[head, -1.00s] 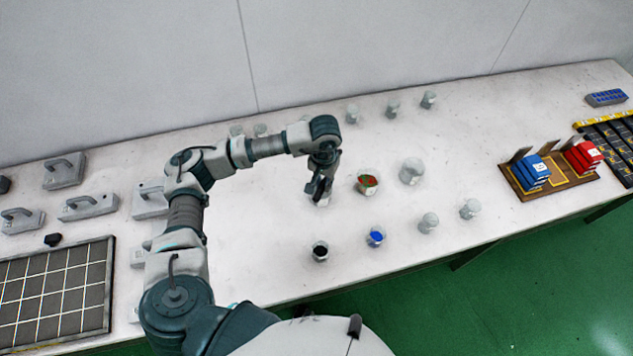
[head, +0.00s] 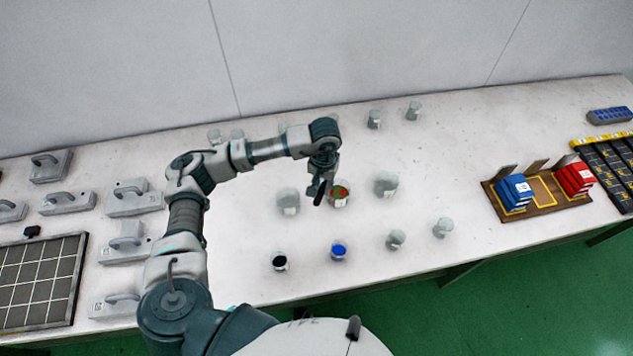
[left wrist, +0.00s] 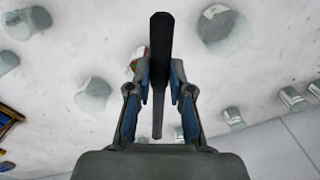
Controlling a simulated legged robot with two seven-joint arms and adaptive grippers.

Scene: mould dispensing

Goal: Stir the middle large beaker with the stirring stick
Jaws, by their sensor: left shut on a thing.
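The middle large beaker (head: 340,201), with red and green contents, stands on the white bench between a clear left large beaker (head: 288,204) and a clear right large beaker (head: 386,188). My left gripper (head: 323,172) is shut on a dark stirring stick (head: 319,195). The stick's end shows at the left edge of the middle beaker; I cannot tell whether it is above or beside the rim. In the left wrist view the stick (left wrist: 160,50) stands between the fingers (left wrist: 160,88) and partly hides the middle beaker (left wrist: 137,60). My right gripper is out of view.
Small beakers with black (head: 280,263) and blue (head: 338,252) contents stand in front, with two clear ones to their right. More small beakers stand along the back. A wooden rack (head: 541,204) with blue and red items is at the right. Handled grey blocks (head: 68,202) are at the left.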

